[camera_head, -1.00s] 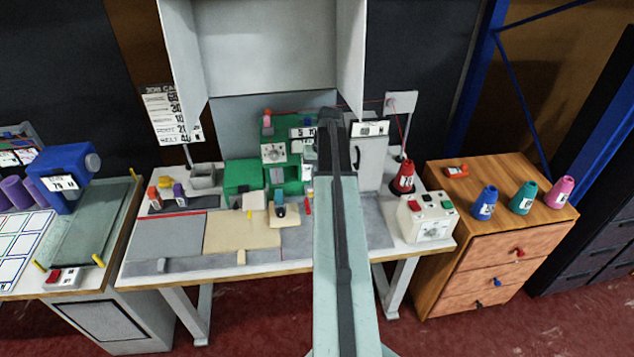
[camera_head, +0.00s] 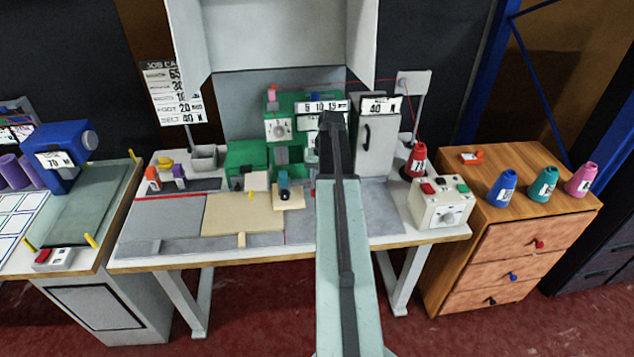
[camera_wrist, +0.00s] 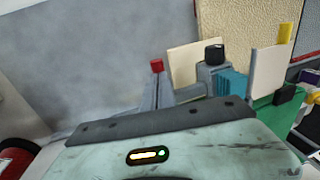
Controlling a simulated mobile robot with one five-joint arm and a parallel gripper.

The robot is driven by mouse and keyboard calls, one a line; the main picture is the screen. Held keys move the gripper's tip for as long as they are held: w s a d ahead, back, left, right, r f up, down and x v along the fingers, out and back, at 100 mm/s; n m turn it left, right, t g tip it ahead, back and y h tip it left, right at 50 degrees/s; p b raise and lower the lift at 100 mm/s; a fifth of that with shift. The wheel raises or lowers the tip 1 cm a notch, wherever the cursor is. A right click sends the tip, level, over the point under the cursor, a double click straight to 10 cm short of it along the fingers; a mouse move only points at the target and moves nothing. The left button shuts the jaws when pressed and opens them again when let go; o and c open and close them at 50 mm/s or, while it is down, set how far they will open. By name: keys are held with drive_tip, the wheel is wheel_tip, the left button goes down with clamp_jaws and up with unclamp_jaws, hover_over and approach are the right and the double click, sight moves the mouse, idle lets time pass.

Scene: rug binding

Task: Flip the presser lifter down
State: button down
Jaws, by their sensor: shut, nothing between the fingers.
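The green sewing machine (camera_head: 283,123) stands on the worktable, partly hidden by my arm. My gripper (camera_head: 331,122) is shut and empty over the machine's right part.
A grey cabinet (camera_head: 375,145) stands right of my gripper. A red thread cone (camera_head: 417,160) and white control box (camera_head: 441,203) are at the table's right. The beige fabric (camera_head: 240,214) lies at front left. A wooden drawer unit (camera_head: 497,210) adjoins on the right.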

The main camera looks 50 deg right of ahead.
wheel_tip(320, 180, down, 2)
drive_tip(key=shift+s+a+f+b, duration=0.1)
drive_tip(key=shift+s+f+b, duration=0.05)
drive_tip(key=shift+b, duration=0.6)
drive_tip(key=shift+s+r, duration=0.1)
drive_tip(key=shift+r, duration=0.1)
drive_tip(key=shift+r+p, duration=0.45)
drive_tip(key=shift+p, duration=0.4)
wheel_tip(320, 180, up, 13)
drive_tip(key=s+d+p, duration=0.1)
drive_tip(key=d+p, duration=0.1)
drive_tip(key=p, duration=1.1)
drive_tip(key=shift+s+d, duration=0.15)
drive_tip(key=shift+s, duration=0.05)
drive_tip(key=shift+w, duration=0.1)
